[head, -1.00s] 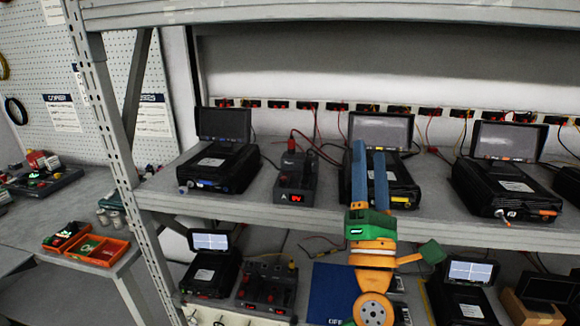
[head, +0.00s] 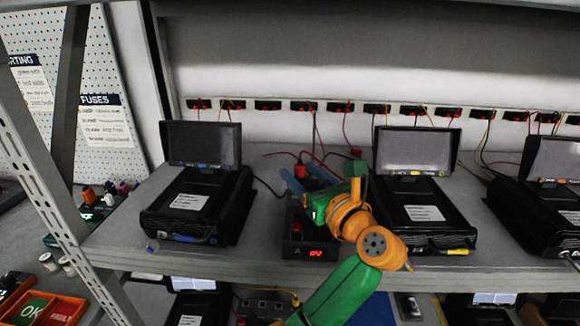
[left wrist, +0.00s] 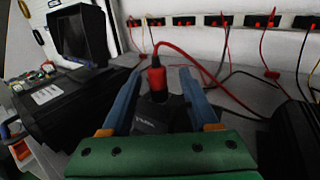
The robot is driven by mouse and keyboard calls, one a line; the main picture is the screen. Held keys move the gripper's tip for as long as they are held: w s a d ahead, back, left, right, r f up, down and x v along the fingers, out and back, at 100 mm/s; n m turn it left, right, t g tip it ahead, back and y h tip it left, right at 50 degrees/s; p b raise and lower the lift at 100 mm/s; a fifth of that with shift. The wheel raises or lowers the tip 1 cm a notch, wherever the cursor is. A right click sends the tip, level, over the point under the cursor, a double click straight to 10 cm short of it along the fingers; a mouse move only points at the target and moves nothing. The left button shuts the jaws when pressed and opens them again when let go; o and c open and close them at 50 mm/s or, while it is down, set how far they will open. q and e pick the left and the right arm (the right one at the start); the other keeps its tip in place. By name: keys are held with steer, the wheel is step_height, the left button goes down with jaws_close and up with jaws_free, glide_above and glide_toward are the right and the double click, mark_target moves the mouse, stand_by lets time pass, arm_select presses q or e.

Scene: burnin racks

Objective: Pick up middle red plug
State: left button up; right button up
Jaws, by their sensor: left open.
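A red plug (head: 300,170) with a red cable stands upright on the back part of a black power unit (head: 297,253) with a red "0V" display. The plug also shows in the left wrist view (left wrist: 157,78), between my two blue fingers as seen from there. My left gripper (head: 299,174) is open, its fingers pointing toward the plug over the unit. I cannot tell whether either finger touches it. The left gripper and forearm hide much of the unit's top. My right gripper is not in view.
Black cases with raised screens stand left (head: 200,205) and right (head: 425,215) of the unit on the grey shelf (head: 130,225). Red and black cables run behind it to a row of sockets (head: 340,107) on the back wall. A slotted metal post (head: 40,190) stands at left.

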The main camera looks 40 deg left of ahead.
arm_select(q)
steer(key=shift+s+d+r, duration=0.2)
steer(key=shift+s+d, duration=0.35)
steer(key=shift+d, duration=0.15)
steer(key=c, duration=0.6)
steer(key=shift+d+r, duration=0.1)
steer(key=shift+d, duration=0.2)
jaws_close()
steer(key=shift+a, duration=0.15)
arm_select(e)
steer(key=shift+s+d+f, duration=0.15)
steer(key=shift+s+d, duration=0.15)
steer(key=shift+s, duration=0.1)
arm_select(q)
steer(key=shift+r+b, duration=0.35)
steer(key=shift+b, duration=0.15)
steer(key=r+b, duration=0.1)
steer(key=s+r, duration=0.1)
steer(key=r, duration=0.1)
steer(key=shift+r+b, duration=0.15)
steer(key=shift+b, duration=0.2)
steer(key=s+d+r+b, duration=0.3)
steer(key=s+r, duration=0.6)
steer(key=s, duration=0.3)
steer(key=shift+d, duration=0.7)
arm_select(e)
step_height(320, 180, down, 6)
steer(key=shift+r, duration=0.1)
